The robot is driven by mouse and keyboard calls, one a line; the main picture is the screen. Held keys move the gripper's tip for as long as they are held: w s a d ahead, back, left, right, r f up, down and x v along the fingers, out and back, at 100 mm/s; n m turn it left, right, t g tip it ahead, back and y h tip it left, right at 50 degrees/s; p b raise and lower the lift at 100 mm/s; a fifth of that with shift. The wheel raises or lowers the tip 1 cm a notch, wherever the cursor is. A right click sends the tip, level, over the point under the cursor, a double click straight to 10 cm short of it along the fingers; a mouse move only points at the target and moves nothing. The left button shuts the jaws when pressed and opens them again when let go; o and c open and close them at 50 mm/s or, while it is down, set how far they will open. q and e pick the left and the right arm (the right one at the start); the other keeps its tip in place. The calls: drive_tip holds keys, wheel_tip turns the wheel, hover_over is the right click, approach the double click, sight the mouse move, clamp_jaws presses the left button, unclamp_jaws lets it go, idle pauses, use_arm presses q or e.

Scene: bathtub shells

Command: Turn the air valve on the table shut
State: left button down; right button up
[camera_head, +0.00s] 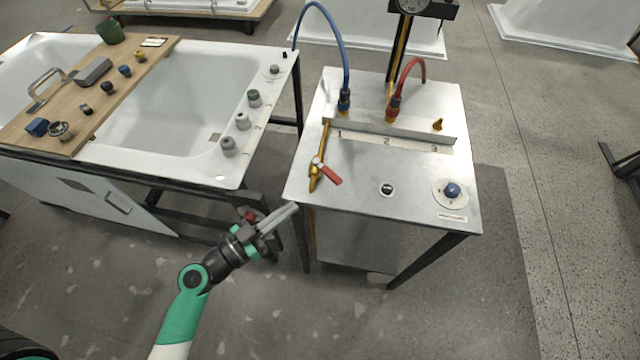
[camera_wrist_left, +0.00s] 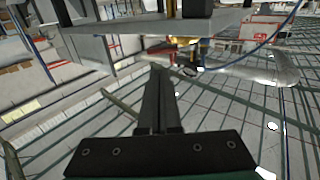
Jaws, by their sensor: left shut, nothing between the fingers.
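The air valve (camera_head: 317,172) is at the left front of the metal table (camera_head: 350,210). It has a brass body and a red lever handle (camera_head: 328,174) that slants down to the right. My left gripper (camera_head: 294,208) is shut and empty, just off the table's front left corner and below and left of the valve. My right gripper does not show in either view.
A blue hose (camera_head: 345,60) and a red hose (camera_head: 405,72) rise at the table's back, behind a numbered metal strip (camera_head: 390,134). A blue knob (camera_head: 453,190) is at the front right. A white bathtub (camera_head: 165,110) with a wooden board (camera_head: 80,95) stands left.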

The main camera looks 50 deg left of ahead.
sight(330, 179)
use_arm(q)
drive_tip(key=w+p, duration=0.1)
drive_tip(key=w, duration=0.9)
drive_tip(key=shift+w+r, duration=0.1)
drive_tip(key=shift+w, duration=0.1)
